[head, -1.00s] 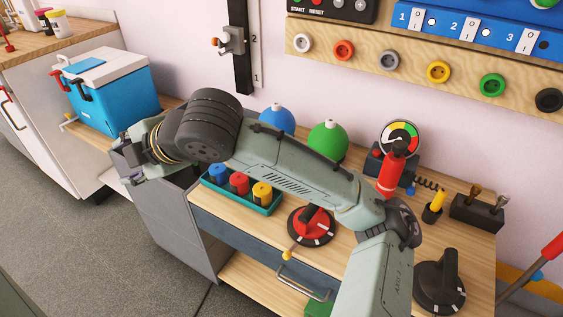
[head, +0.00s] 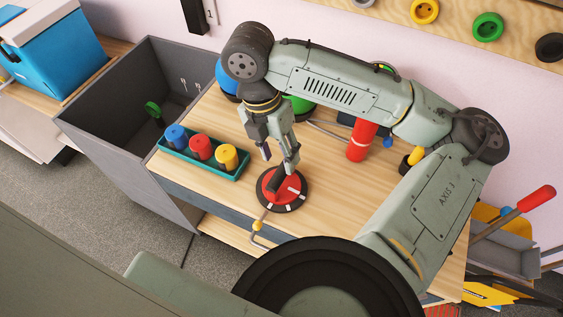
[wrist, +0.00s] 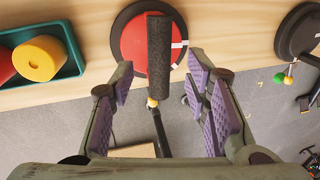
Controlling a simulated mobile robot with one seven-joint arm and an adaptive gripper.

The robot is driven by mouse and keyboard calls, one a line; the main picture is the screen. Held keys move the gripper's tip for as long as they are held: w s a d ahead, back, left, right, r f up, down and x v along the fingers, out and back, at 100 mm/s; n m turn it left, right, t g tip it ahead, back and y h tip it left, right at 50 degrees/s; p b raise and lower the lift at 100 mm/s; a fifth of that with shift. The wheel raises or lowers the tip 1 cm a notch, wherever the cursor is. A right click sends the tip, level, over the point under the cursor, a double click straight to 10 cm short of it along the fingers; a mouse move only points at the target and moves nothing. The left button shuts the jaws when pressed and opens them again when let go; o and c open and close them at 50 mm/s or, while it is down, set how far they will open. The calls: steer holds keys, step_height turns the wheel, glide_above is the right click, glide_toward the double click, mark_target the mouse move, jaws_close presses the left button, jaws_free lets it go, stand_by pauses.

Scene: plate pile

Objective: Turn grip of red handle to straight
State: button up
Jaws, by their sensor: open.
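The red handle is a red disc (head: 270,184) with a black rim, white marks and a dark bar grip (head: 279,180), lying on the wooden bench top. In the wrist view the grip (wrist: 159,52) runs almost straight up and down the picture across the red disc (wrist: 132,42). White marks show on the disc's right side. My gripper (head: 278,161) points down just above the handle in the head view. In the wrist view my gripper (wrist: 160,78) is open, with one purple-padded finger on each side of the grip's line. No contact is visible.
A teal tray (head: 210,169) with blue, red and yellow knobs stands left of the handle. A grey bin (head: 97,112) is beyond it. Another dark dial (wrist: 297,32) is at the right in the wrist view. Bench is clear around the disc.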

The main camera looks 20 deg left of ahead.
mark_target(282, 167)
steer(key=shift+d+f, duration=0.2)
steer(key=shift+f, duration=0.85)
steer(key=shift+d+f, duration=0.15)
steer(key=shift+f, duration=0.85)
steer(key=shift+c, duration=0.3)
jaws_close()
